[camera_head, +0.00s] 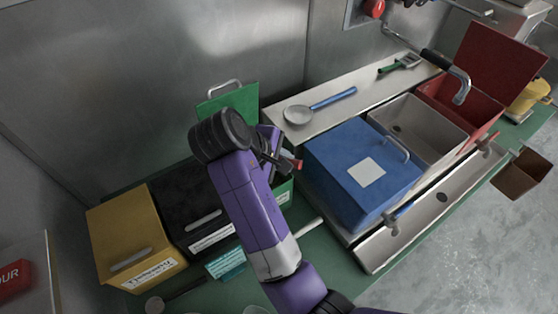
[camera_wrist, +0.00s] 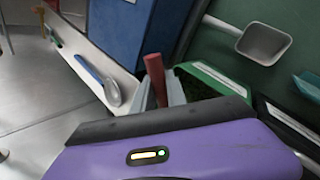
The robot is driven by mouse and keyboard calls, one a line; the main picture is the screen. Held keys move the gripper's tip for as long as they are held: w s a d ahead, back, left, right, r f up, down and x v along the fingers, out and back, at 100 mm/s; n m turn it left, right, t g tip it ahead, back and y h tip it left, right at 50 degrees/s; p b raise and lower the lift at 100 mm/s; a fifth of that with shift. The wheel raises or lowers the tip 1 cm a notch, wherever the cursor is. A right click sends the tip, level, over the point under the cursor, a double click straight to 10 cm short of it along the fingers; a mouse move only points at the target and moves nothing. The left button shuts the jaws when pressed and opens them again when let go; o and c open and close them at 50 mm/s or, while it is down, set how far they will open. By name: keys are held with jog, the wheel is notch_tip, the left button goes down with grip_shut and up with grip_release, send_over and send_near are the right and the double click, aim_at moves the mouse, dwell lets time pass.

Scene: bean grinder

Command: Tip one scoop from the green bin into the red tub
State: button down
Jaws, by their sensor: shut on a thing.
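The green bin (camera_head: 283,196) stands in the row at the left, largely behind my arm, with its green lid (camera_head: 228,101) raised. My gripper (camera_head: 280,158) is over this bin and shut on a red-handled tool (camera_head: 295,163). The red handle (camera_wrist: 155,76) rises between my fingers in the wrist view; the tool's lower end is hidden, so I cannot tell whether it holds anything. The green bin's rim (camera_wrist: 213,76) and dark inside show beside my fingers. The red tub (camera_head: 487,106) stands at the far right with its red lid (camera_head: 497,52) raised.
A closed blue bin (camera_head: 325,162) and an open grey tub (camera_head: 405,113) stand between the two. Black (camera_head: 188,200) and yellow (camera_head: 130,230) bins are at the left. A blue-handled spoon (camera_head: 332,99) lies on the back shelf. A white scoop (camera_wrist: 264,43) lies on the green surface.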

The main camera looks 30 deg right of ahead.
jog(key=shift+s+d+r+t, duration=0.25)
jog(key=shift+s+r+t, duration=0.35)
jog(key=shift+s+r, duration=0.2)
jog(key=s+r+t+y, duration=0.1)
jog(key=s+r, duration=0.2)
jog(key=s, duration=0.2)
jog(key=shift+s+d+m, duration=0.15)
jog(key=shift+m, duration=0.25)
